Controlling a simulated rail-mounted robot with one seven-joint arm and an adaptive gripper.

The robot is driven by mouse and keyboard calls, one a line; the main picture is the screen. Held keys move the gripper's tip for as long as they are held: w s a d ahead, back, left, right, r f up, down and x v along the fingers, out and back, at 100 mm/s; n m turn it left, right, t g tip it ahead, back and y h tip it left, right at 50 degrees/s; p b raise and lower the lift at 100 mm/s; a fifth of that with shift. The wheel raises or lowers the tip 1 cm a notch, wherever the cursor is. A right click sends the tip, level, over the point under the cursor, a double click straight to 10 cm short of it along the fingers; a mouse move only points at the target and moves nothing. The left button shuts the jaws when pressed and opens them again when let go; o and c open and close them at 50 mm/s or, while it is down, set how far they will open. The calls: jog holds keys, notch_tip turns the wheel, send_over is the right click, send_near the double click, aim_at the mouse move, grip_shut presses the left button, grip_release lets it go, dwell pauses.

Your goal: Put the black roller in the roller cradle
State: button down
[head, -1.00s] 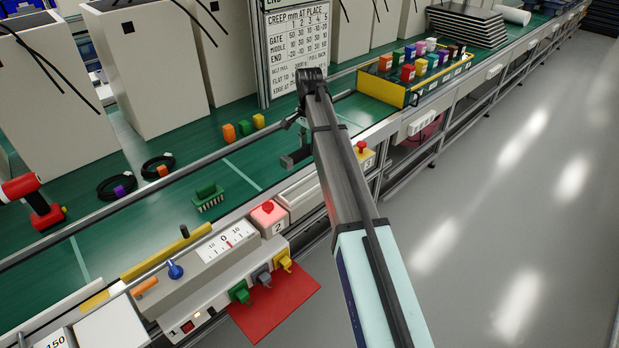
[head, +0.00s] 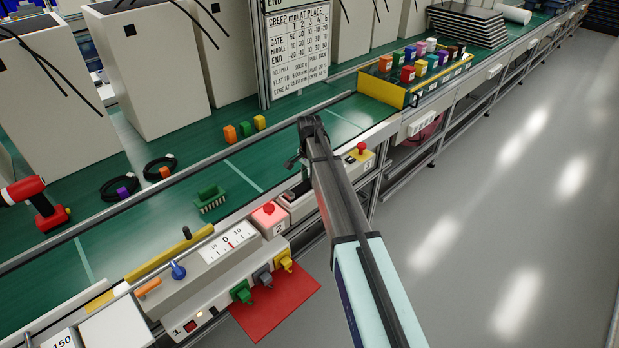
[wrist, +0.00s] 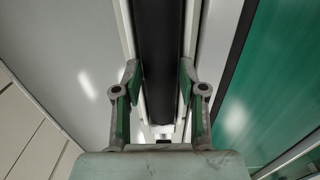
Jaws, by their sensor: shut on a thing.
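The black roller (wrist: 158,35) runs lengthwise up the middle of the wrist view, between the fingers of my gripper (wrist: 160,82), which is shut on it. Pale rails of what looks like the roller cradle (wrist: 191,28) lie along both sides of the roller. The roller appears to be within or just above them; I cannot tell whether it rests on the bottom. In the head view, a dark strip of the roller (head: 298,189) shows at the bench's front edge beside my arm. My arm hides most of the cradle and the fingers there.
A red-button box (head: 269,215) stands left of the cradle, and another box with a red button (head: 360,150) stands to the right. A yellow-ended crate (head: 385,92) stands farther right. The aisle floor is clear.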

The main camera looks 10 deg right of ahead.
jog(key=shift+f, duration=0.15)
jog(key=c, duration=0.7)
grip_release()
jog(key=shift+o, duration=0.2)
notch_tip(320, 180, up, 12)
jog(key=b, duration=0.2)
